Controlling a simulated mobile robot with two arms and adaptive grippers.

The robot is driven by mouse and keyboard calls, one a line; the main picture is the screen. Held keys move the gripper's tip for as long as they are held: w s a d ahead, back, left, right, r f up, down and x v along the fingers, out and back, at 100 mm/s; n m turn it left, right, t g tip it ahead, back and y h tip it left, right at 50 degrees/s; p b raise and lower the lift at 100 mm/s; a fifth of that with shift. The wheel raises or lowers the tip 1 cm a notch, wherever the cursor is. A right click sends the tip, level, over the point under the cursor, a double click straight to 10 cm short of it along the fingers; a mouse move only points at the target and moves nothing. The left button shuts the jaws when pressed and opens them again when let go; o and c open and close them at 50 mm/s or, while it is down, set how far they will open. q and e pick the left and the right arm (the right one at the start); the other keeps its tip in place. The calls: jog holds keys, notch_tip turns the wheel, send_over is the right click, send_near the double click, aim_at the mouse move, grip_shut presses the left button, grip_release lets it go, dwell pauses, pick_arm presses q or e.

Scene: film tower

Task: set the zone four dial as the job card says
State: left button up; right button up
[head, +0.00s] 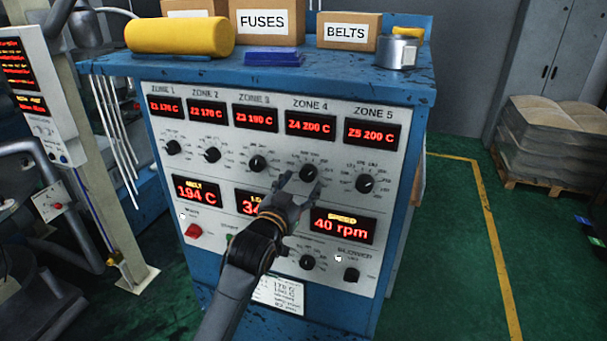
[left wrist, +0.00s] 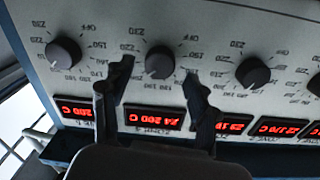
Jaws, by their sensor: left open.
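The zone four dial (head: 309,172) is a round black knob with a scale around it, under the ZONE 4 display (head: 310,125), which reads Z4 200 C in red. My left gripper (head: 297,184) is at the panel just below this dial. In the left wrist view, which is upside down, the open fingers (left wrist: 158,74) stand to either side of the zone four dial (left wrist: 160,62), with gaps between. I cannot tell whether the tips reach past its face. A white printed card (head: 278,294) is low on the cabinet front, too small to read. My right gripper is not in view.
The zone three dial (head: 257,163) and zone five dial (head: 365,183) sit close on either side. Below are a 40 rpm speed display (head: 343,225) and a red button (head: 193,231). Boxes and a yellow roll (head: 180,36) stand on the blue cabinet top.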

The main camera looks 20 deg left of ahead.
aim_at(308, 174)
pick_arm(q)
jog(key=shift+w, duration=1.1)
jog(key=shift+d, duration=0.1)
jog(key=c, duration=1.2)
jog(key=shift+n, duration=0.3)
jog(key=shift+n+p, duration=0.75)
jog(key=shift+n, duration=1.75)
